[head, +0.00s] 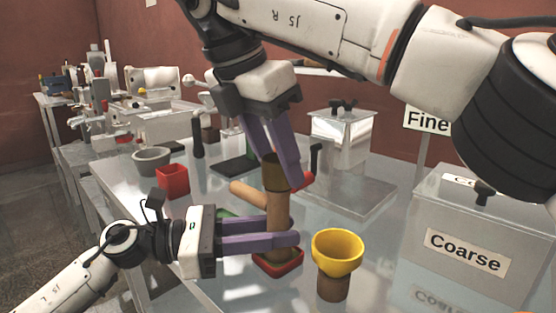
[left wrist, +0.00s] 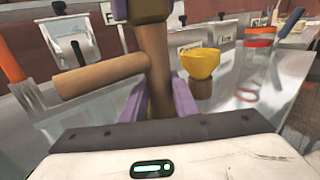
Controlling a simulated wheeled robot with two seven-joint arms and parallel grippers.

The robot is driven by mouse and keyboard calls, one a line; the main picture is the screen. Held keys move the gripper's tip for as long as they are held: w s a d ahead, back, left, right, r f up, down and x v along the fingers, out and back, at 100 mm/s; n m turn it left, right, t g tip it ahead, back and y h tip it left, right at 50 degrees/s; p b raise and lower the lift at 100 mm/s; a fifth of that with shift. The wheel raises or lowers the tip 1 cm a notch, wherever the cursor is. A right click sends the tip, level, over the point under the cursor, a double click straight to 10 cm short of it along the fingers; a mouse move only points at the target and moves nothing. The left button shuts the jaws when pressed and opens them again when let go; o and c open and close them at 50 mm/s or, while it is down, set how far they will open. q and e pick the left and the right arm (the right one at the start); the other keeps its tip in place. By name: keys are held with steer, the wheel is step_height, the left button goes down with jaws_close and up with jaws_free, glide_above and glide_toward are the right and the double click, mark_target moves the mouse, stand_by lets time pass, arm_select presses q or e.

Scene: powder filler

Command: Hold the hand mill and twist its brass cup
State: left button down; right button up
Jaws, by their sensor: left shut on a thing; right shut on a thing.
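The hand mill (head: 277,207) stands upright as a wooden column, with a wooden side handle pointing left. Its lower end is at a red tray (head: 291,262); I cannot tell whether it touches. The brass cup (head: 272,178) is at its top. My left gripper (head: 290,238) comes in from the left and is shut around the lower wooden body. My right gripper (head: 277,172) reaches down from above, shut on the brass cup with purple fingers on either side. In the left wrist view the mill's body (left wrist: 157,70) stands between the purple fingers, and the handle (left wrist: 100,78) points left.
A yellow funnel (head: 338,252) on a brown base stands just right of the mill. A red box (head: 172,180) and a grey bowl (head: 152,160) are at the left. A clear bin (head: 342,135) stands behind, and a Coarse bin (head: 465,252) stands at right.

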steer(key=shift+d+m, duration=0.1)
steer(key=shift+m, duration=0.4)
steer(key=o, duration=1.1)
steer(key=shift+c, duration=0.2)
